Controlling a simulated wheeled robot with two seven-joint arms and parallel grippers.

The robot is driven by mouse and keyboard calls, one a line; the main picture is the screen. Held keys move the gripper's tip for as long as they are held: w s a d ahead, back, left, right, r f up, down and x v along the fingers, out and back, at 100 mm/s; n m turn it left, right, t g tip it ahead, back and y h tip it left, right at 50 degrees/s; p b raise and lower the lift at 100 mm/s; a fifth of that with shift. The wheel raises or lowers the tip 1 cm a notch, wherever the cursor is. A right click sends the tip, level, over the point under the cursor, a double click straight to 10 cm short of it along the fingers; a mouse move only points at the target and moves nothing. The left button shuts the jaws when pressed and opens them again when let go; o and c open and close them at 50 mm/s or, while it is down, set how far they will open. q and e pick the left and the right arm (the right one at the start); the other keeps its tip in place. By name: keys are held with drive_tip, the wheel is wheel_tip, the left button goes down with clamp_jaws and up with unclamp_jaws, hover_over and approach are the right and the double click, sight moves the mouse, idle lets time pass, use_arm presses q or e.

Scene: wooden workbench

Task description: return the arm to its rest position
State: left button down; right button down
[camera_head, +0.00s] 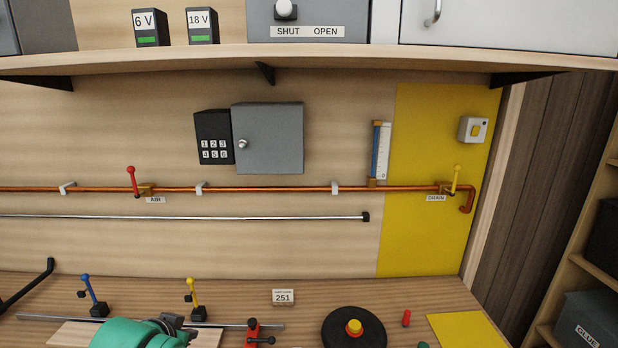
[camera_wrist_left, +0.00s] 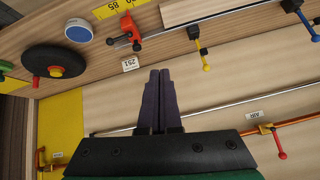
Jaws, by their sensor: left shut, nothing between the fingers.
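My left gripper (camera_wrist_left: 160,74) shows in the left wrist view as two dark purple fingers lying side by side, shut and empty. In that view its tips are close to the small 251 card (camera_wrist_left: 130,64) in the picture, with no contact visible. In the head view, a green part of my left arm (camera_head: 130,335) shows at the bottom left, over the bench. The fingers cannot be made out there. My right gripper is in neither view.
A copper pipe (camera_head: 270,188) and a steel rail (camera_head: 230,217) run along the wall.

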use_arm(q)
drive_tip(key=s+d+f+g, duration=0.1)
drive_tip(key=s+f+g, duration=0.2)
drive_tip(key=s+f, duration=0.55)
drive_tip(key=s+d+f+g, duration=0.1)
drive_tip(key=s+f+g, duration=0.1)
drive_tip(key=s+f, duration=0.65)
drive_tip(key=s+f+g+b, duration=0.1)
drive_tip(key=s+f+b, duration=0.25)
drive_tip(key=f, duration=1.85)
drive_tip(key=s+a+f+g+b, duration=0.1)
drive_tip(key=s+a+f, duration=0.2)
drive_tip(key=s+f, duration=1.4)
drive_tip(key=shift+s+f+b, duration=0.2)
drive_tip(key=shift+f+b, duration=0.05)
drive_tip(key=shift+b, duration=0.05)
